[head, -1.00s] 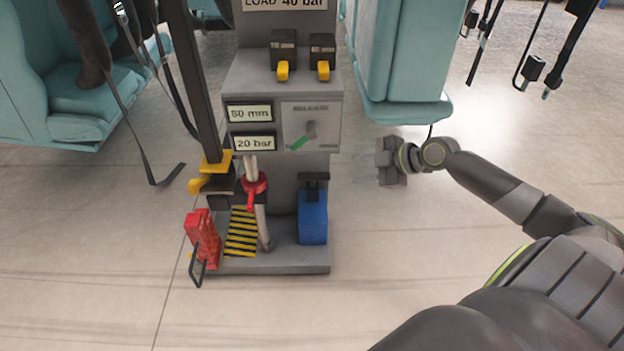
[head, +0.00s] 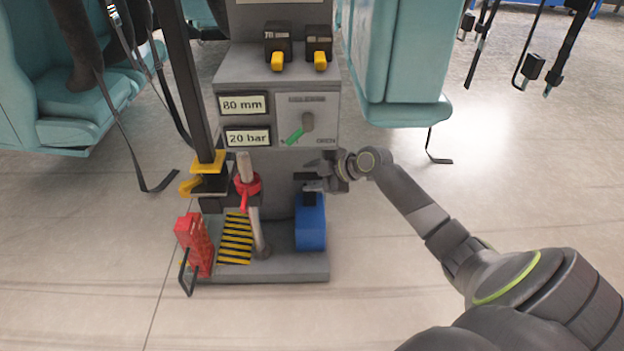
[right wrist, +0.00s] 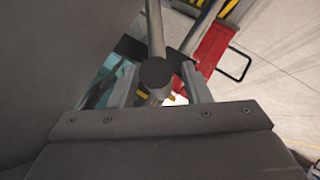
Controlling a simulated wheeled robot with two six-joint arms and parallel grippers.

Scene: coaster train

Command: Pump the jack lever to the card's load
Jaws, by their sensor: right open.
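The grey jack station (head: 275,85) stands ahead, with display plates reading 80 mm (head: 243,104) and 20 bar (head: 247,137). The card at the top is cut off at the frame edge. A blue unit (head: 311,225) with a dark upper part stands at the right of its base. My right gripper (head: 312,175) is open at that dark part, just above the blue body. In the right wrist view, a dark round end (right wrist: 157,72) on a grey rod shows between the fingers; I cannot tell whether they touch it. My left gripper is not in view.
A slanted grey rod with a red collar (head: 247,186) and a red block (head: 192,243) stand left of the blue unit. A dark post with a yellow clamp (head: 208,162) rises beside them. Teal seats (head: 400,60) flank the station.

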